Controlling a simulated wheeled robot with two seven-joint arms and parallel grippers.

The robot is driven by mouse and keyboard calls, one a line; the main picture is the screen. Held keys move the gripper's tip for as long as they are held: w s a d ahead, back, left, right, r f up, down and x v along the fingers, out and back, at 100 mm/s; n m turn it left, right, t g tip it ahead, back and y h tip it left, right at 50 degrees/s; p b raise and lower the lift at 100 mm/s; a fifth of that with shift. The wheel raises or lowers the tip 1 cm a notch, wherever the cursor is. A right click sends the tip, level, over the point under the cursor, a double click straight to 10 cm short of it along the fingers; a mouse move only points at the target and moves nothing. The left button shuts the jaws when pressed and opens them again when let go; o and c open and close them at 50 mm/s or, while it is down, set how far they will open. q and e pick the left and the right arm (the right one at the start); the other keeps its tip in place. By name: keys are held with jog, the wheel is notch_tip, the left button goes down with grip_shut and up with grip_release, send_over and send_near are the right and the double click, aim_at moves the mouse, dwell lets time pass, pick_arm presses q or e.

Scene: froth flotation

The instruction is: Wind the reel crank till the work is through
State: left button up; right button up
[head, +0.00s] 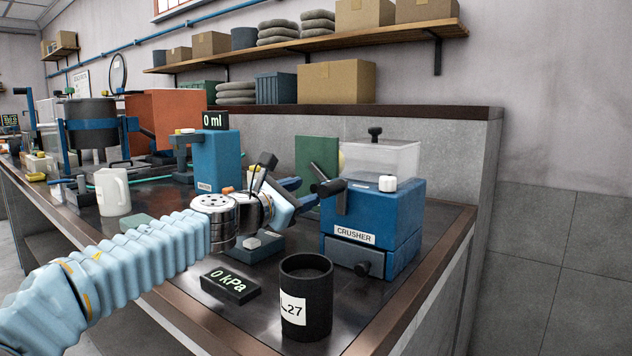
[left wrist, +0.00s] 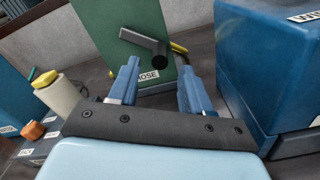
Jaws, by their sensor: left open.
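The hose reel is a green upright box with a HOSE label (left wrist: 147,76) in the left wrist view. A dark grey crank arm (left wrist: 143,41) with a round hub is on its face, and a yellow piece (left wrist: 178,47) shows beside it. In the head view the green box (head: 316,158) stands left of the crusher, its crank hidden or too small to make out. My left gripper (head: 300,194) is open, its two blue fingers (left wrist: 158,66) pointing at the box. The crank hub appears between the fingertips; I cannot tell whether they touch it. My right gripper is out of view.
The blue crusher (head: 372,222) stands close on the right. A black cup (head: 306,300) and a 0 kPa display (head: 230,284) are in front. A blue 0 ml unit (head: 217,162) and a white jug (head: 113,192) are left. In the wrist view, a pale cylinder (left wrist: 60,98) stands left.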

aim_at(311, 190)
pick_arm(q)
jog(key=p+x, duration=0.1)
jog(key=x, duration=0.3)
jog(key=shift+w+d+r+p, duration=0.15)
jog(key=shift+w+d+p, duration=0.05)
jog(key=shift+w+p, duration=0.1)
jog(key=shift+w+d, duration=0.25)
jog(key=shift+w, duration=0.15)
